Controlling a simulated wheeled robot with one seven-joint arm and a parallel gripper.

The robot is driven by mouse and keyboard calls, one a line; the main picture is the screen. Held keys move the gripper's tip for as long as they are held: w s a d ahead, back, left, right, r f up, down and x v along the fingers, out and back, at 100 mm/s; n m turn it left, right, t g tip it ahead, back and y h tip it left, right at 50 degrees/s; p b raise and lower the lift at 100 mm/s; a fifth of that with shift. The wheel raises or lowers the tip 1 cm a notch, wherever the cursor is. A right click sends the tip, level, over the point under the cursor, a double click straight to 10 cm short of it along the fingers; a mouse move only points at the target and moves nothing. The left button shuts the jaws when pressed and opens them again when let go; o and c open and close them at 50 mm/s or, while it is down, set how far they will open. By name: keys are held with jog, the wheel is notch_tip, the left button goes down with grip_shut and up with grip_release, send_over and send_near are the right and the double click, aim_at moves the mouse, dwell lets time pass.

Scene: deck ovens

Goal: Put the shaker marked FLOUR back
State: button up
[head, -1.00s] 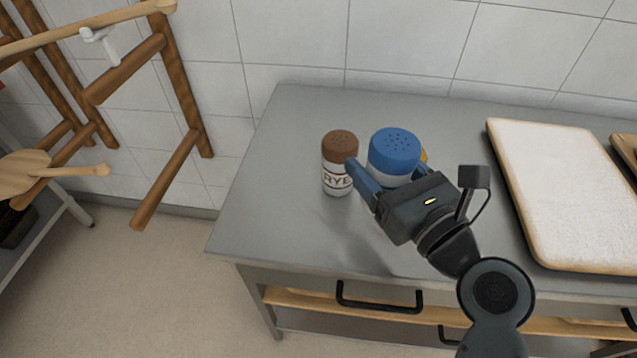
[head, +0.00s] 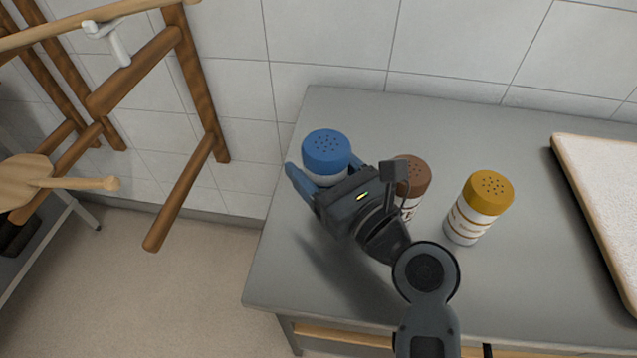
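A shaker with a blue lid (head: 326,150) and white body is between the fingers of my gripper (head: 323,172), near the left end of the steel counter. The gripper is shut on it. Its label is hidden, and I cannot tell whether its base touches the counter. A brown-lidded shaker (head: 413,175) stands just to the right, partly hidden behind my gripper; its label read RYE earlier. A yellow-lidded shaker (head: 478,208) stands further right, its label too small to read. No FLOUR marking is readable.
The steel counter (head: 290,285) has free room behind the shakers and at the front left. A pale board or tray (head: 607,205) lies at the right. A wooden rack (head: 185,195) with hanging tools stands left of the counter, and a tiled wall (head: 330,40) is behind.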

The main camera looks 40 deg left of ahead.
aim_at(321, 183)
jog(key=shift+f+b, duration=0.4)
jog(key=shift+f, duration=1.55)
jog(key=o, duration=0.9)
jog(key=shift+f, duration=0.15)
jog(key=shift+d+r, duration=0.1)
jog(key=shift+r, duration=0.15)
jog(key=v, duration=1.2)
jog(key=shift+f, duration=0.1)
